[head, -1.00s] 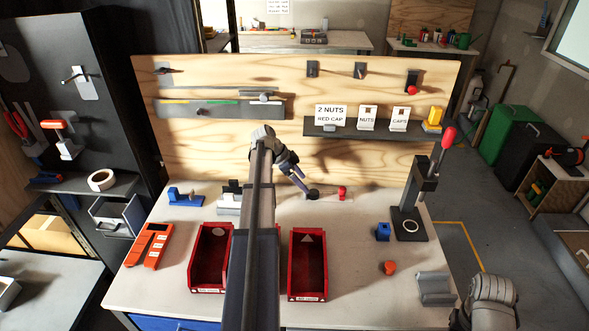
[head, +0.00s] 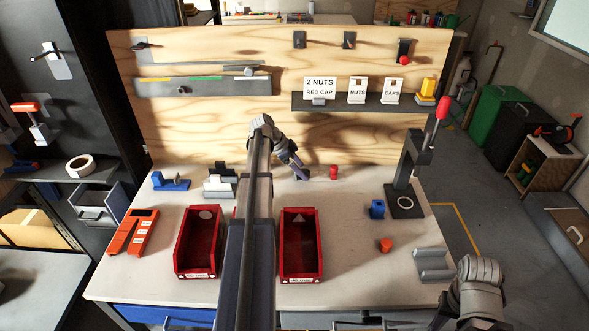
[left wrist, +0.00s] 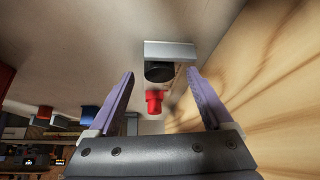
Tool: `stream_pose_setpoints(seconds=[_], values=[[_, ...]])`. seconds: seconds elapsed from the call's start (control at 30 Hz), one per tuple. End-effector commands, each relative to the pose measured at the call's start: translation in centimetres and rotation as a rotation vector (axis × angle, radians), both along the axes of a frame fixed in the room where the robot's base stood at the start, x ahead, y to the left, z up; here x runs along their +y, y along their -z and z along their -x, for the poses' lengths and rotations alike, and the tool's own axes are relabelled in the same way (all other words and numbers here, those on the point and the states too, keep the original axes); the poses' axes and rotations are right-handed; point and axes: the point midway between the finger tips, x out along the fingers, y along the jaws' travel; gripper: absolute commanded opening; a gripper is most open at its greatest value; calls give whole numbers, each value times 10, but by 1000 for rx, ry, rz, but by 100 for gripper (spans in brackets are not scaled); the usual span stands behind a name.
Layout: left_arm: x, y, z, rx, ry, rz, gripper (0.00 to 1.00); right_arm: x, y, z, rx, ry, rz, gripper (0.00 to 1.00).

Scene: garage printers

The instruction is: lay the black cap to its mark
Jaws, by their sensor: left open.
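In the left wrist view a dark round piece, seemingly the black cap (left wrist: 160,72), sits against a grey block (left wrist: 170,50). It lies ahead of my left gripper (left wrist: 165,95), between the lines of its two spread purple fingers, with nothing gripped. In the head view the left gripper (head: 301,172) is low over the back of the bench; I cannot make out the cap there. Pale marks show: a circle in the left red bin (head: 181,255), a triangle in the right red bin (head: 287,262), and a ring on the press base (head: 404,203). Which belongs to the cap is unclear.
A red cap-like piece (head: 333,172) stands right of the left gripper, near the plywood back panel (head: 200,115). A blue block (head: 377,209), an orange piece (head: 386,244) and a grey holder (head: 432,265) are at the right. My left arm hides the bench middle.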

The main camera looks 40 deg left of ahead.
Motion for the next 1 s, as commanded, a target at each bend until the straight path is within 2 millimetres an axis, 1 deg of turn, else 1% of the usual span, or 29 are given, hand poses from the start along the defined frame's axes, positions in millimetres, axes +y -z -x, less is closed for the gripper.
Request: stream_pose_setpoints(seconds=[0.03,0.1,0.4,1.0], values=[[-2,9,-3,0,1,0,84,0,9,0,0,0,0,50],[-4,11,-5,1,1,1,84,0,11,0,0,0,0,50],[-5,11,-6,0,-1,0,83,0,11,0,0,0,0,50],[-5,11,-5,0,-1,0,16,0,11,0,0,0,0,50]])
